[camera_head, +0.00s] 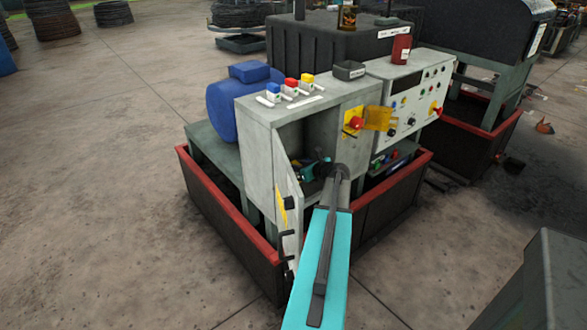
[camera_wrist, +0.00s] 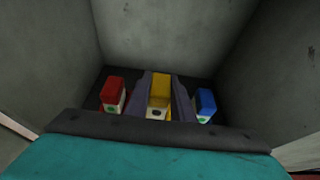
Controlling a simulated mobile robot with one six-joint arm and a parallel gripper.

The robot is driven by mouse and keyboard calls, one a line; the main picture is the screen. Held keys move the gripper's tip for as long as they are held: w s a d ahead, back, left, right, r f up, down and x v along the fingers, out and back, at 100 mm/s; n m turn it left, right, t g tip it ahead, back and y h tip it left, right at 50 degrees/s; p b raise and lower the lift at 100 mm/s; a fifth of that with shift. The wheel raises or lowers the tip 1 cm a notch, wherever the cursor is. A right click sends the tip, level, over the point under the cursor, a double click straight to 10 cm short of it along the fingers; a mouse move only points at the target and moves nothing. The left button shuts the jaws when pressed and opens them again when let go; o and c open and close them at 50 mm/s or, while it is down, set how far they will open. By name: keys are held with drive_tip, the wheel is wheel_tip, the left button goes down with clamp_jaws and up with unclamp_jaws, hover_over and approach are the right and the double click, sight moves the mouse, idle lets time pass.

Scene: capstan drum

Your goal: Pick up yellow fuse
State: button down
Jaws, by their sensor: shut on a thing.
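The yellow fuse (camera_wrist: 160,90) stands inside the grey cabinet (camera_head: 262,140), between a red fuse (camera_wrist: 112,92) on the left and a blue fuse (camera_wrist: 206,101) on the right in the wrist view. My gripper (camera_wrist: 161,95) is shut on the yellow fuse, one finger on each side. In the head view my arm reaches into the open cabinet, and my gripper (camera_head: 318,168) is small and partly hidden there. I cannot tell whether the held fuse is clear of its seat.
A blue block (camera_head: 273,91), a red block (camera_head: 291,86) and a yellow block (camera_head: 308,80) stand on the cabinet top. The open door (camera_head: 287,205) is left of my arm. Cabinet walls (camera_wrist: 250,75) enclose my gripper closely. A control panel (camera_head: 410,100) is at right.

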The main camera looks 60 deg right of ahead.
drive_tip(key=s+a+r+b, duration=0.1)
drive_tip(key=s+a+b, duration=0.1)
drive_tip(key=s+a, duration=0.6)
drive_tip(key=s, duration=0.4)
drive_tip(key=shift+r, duration=0.2)
